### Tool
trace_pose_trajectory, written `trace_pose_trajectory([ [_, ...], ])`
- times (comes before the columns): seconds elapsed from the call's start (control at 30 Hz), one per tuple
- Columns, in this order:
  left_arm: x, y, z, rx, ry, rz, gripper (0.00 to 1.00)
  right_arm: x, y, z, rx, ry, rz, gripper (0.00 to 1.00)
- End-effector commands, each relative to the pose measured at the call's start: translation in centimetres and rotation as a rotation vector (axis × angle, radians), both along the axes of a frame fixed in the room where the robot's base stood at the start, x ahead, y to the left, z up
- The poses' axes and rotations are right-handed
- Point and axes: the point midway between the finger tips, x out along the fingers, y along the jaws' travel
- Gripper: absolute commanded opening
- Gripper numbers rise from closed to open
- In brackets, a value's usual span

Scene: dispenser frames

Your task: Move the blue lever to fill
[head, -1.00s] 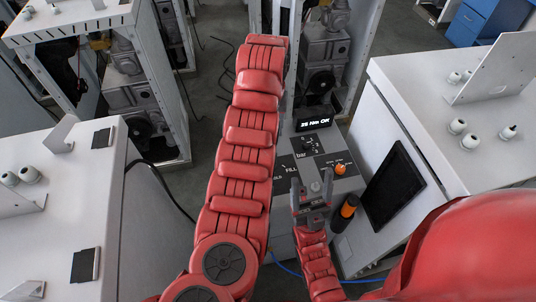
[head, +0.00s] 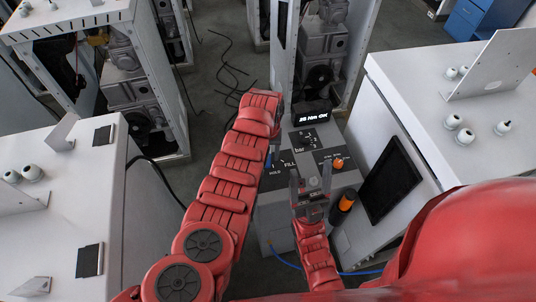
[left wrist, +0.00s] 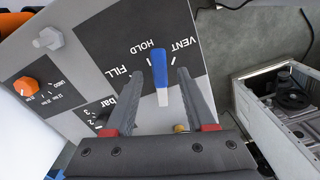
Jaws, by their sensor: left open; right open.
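The blue lever (left wrist: 160,72) with a white end shows on the dark panel in the left wrist view. Its blue end lies by the HOLD label, with FILL to the left and VENT to the right. My left gripper (left wrist: 160,70) is open, one finger on each side of the lever in this view; no contact shows. In the head view a bit of the lever (head: 268,160) shows beside my left arm, which hides the left fingers. My right gripper (head: 311,178) is open and empty in front of the dispenser box (head: 285,215).
An orange knob (head: 338,163) and a gauge marked bar (head: 308,141) share the panel, below a display (head: 312,114). White cabinets flank both sides.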

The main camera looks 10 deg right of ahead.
Motion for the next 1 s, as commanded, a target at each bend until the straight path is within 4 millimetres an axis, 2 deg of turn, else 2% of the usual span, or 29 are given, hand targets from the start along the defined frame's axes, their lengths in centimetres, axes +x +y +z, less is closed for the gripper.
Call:
trace_pose_trajectory([
  [0.2, -0.17, 0.04, -0.97, 0.003, 0.002, -0.003, 0.55, 0.00, 0.00, 0.06, 0.000, 0.000, 0.000, 0.71],
  [0.5, -0.16, 0.04, -1.08, 0.003, 0.001, -0.003, 0.55, 0.00, 0.00, 0.05, 0.000, 0.000, 0.000, 0.71],
  [0.8, -0.17, 0.04, -1.07, 0.003, 0.001, -0.003, 0.01, 0.00, 0.00, 0.05, 0.000, 0.000, 0.000, 0.71],
  [1.0, -0.18, 0.03, -1.07, 0.003, 0.001, -0.003, 0.00, 0.00, 0.00, 0.06, 0.000, 0.000, 0.000, 0.71],
])
